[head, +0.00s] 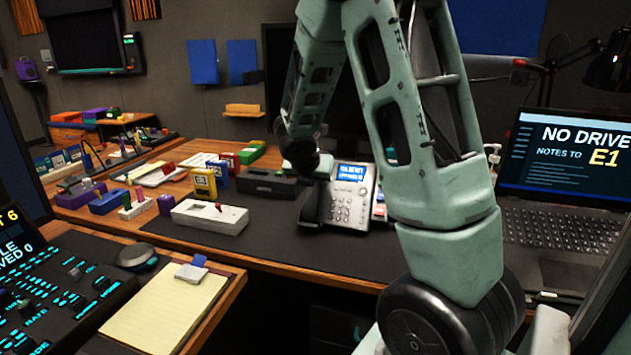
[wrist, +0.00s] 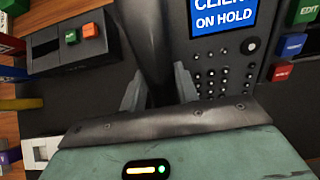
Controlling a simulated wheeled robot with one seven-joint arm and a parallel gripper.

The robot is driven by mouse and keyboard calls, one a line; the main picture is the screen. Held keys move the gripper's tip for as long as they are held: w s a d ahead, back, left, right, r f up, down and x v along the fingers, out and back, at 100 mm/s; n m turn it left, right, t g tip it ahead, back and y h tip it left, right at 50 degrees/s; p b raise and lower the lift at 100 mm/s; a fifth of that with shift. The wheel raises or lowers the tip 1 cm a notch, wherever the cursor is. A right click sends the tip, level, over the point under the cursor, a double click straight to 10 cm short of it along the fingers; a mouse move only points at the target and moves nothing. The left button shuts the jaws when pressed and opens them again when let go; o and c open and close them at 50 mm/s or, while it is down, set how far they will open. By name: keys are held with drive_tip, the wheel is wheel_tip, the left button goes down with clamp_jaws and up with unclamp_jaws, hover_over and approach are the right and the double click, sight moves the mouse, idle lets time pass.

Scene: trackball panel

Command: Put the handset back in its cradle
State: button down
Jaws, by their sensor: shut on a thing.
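The desk phone (head: 349,208) stands on the dark mat, with a lit blue screen and a keypad. Its screen also shows in the wrist view (wrist: 222,16) and reads as a client on hold. The black handset (head: 314,204) is at the phone's left side, over the cradle area. In the wrist view the handset (wrist: 150,40) runs up from between the fingers of my gripper (wrist: 159,88), which is shut on it. The cradle is hidden behind the handset and my gripper, so I cannot tell whether the handset touches it.
A black box with buttons (head: 270,183) lies just left of the phone. A white device (head: 210,217) and a yellow box (head: 204,183) are further left. A laptop (head: 570,180) stands on the right. Bare dark mat (head: 290,240) lies in front of the phone.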

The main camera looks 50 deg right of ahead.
drive_tip(key=shift+w+d+f, duration=0.1)
drive_tip(key=shift+d+f, duration=0.15)
drive_tip(key=shift+f, duration=0.05)
idle(0.6)
drive_tip(key=c, duration=1)
unclamp_jaws()
drive_tip(key=shift+o, duration=0.2)
drive_tip(key=p+v, duration=0.5)
drive_tip(key=v, duration=1.2)
drive_tip(key=shift+a, duration=0.2)
